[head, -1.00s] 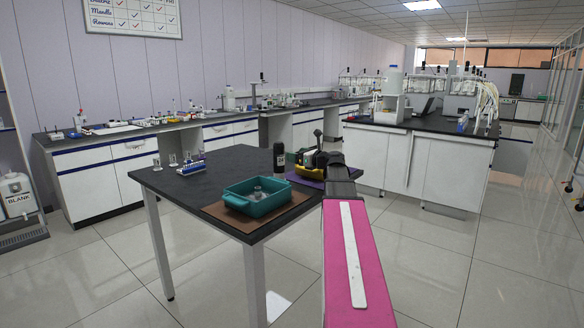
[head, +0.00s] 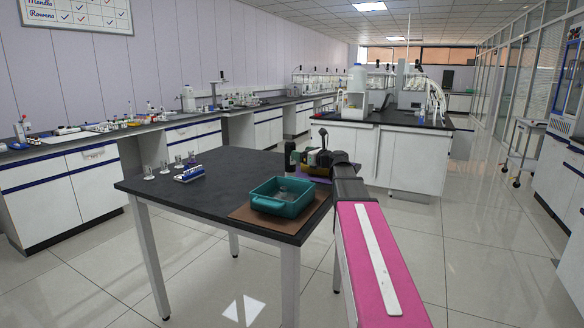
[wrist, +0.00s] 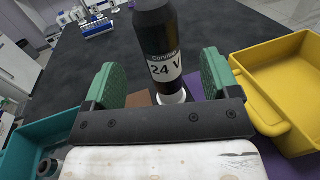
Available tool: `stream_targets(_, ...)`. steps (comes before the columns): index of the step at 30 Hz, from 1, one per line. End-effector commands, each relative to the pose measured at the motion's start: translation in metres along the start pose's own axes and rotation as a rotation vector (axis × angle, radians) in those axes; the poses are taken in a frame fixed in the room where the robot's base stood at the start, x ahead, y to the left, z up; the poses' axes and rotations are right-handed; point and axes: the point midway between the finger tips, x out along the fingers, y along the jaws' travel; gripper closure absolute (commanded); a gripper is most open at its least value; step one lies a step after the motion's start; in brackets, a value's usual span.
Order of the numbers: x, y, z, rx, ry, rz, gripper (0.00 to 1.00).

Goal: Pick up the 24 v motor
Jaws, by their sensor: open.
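The 24 V motor (wrist: 160,50) is a black cylinder with a white "24 V" label and a pale lower end. In the head view the motor (head: 290,153) shows small and dark at the far right of the black table. My gripper (wrist: 160,82) is open, with a green pad on each side. In the head view my gripper (head: 316,157) is just right of the motor.
A teal tray (head: 281,204) on a brown mat (head: 246,215) is at the table's near right; it also shows in the wrist view (wrist: 18,140). A yellow tray (wrist: 262,62) is right of my gripper. A blue rack (head: 188,175) stands at left. The middle tabletop is clear.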

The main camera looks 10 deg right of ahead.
Motion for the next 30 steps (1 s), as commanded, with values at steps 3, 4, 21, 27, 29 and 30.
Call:
stream_targets(3, 0.016, -0.001, 0.0, 0.0, 0.0, 0.0, 0.18)
stream_targets(4, 0.018, -0.001, 0.0, 0.0, 0.0, 0.0, 0.18)
stream_targets(21, 0.07, -0.001, 0.001, 0.0, 0.0, -0.001, 0.18)
stream_targets(27, 0.069, 0.0, 0.001, 0.0, 0.0, -0.001, 0.28)
stream_targets(29, 0.069, 0.0, 0.001, 0.0, 0.0, -0.001, 0.48)
stream_targets(30, 0.069, 0.0, 0.001, 0.0, 0.0, -0.001, 0.61)
